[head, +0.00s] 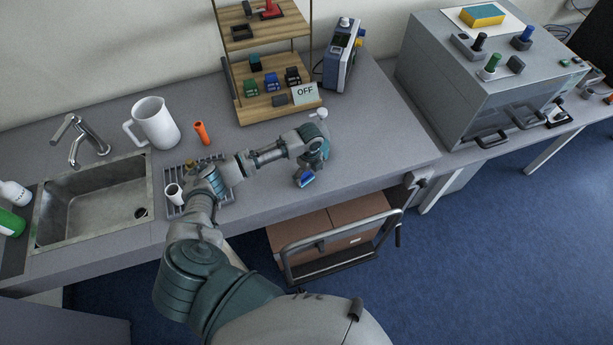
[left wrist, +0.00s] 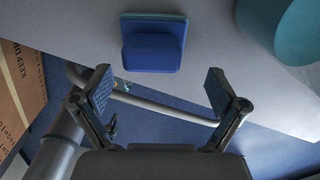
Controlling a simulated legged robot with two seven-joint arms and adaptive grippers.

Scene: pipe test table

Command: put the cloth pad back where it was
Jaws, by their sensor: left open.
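A blue pad-like block with a teal edge (left wrist: 153,45) lies on the grey bench in the left wrist view. It looks like the cloth pad, though the cloth itself is not clear. A bit of blue (head: 307,180) shows at my left gripper (head: 304,173) near the bench's front edge in the head view. My left gripper is open, and its two fingers (left wrist: 158,88) stand apart in the left wrist view. The block lies ahead of the fingertips, not between them. My right gripper is not in view.
A wooden shelf (head: 277,106) with small blocks and an OFF sign (head: 306,94) stands behind my arm. A sink (head: 95,202), white jug (head: 154,124), orange tube (head: 202,133) and rack (head: 222,196) are left. A cart with boxes (head: 333,228) stands below the edge.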

